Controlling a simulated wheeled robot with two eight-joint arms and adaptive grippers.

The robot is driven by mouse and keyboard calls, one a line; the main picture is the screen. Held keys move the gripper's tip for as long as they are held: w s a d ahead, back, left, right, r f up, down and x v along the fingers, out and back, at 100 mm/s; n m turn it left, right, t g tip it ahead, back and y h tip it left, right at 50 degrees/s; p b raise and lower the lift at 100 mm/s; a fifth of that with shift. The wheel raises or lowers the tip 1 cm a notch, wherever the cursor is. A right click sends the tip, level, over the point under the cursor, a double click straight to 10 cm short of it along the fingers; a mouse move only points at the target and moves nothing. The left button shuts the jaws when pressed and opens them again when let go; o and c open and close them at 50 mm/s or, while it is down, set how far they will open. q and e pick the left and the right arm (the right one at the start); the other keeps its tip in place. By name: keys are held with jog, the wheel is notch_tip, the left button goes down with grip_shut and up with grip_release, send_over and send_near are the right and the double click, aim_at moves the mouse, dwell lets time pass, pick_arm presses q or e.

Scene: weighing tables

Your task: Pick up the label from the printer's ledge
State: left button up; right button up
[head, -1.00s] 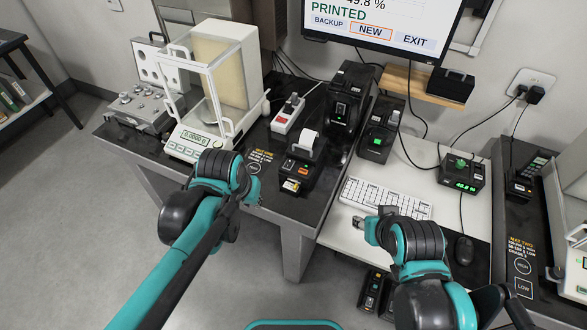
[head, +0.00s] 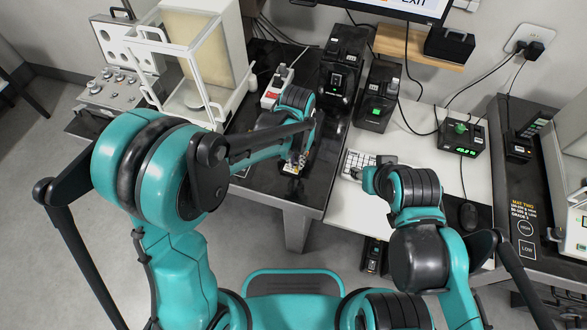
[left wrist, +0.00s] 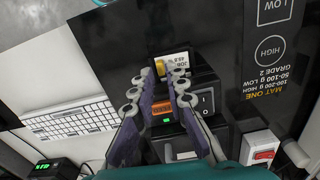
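The label (left wrist: 179,63), white with printed text and a yellow part at its left side, lies at the front of the black printer (left wrist: 201,84) in the left wrist view. My left gripper (left wrist: 160,74) points at it with its two fingers apart. The fingertips are close to the yellow part, and nothing is clearly held between them. Whether they touch it I cannot tell. In the head view my left gripper (head: 299,160) is over the printer's front and my left arm hides most of the printer. My right gripper (head: 364,177) hangs by the keyboard, its fingers too small to read.
A glass-doored balance (head: 196,75) stands left of the printer. Two black devices stand behind, one at the dark table's edge (head: 342,62). A power strip with a red switch (left wrist: 264,153) is near the printer. The white keyboard (head: 356,163) lies to the right.

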aim_at(296, 169)
pick_arm(q)
notch_tip(296, 169, down, 4)
jog(key=shift+w+b, duration=0.1)
jog(key=shift+b, duration=0.65)
jog(key=shift+r, duration=0.1)
grip_shut()
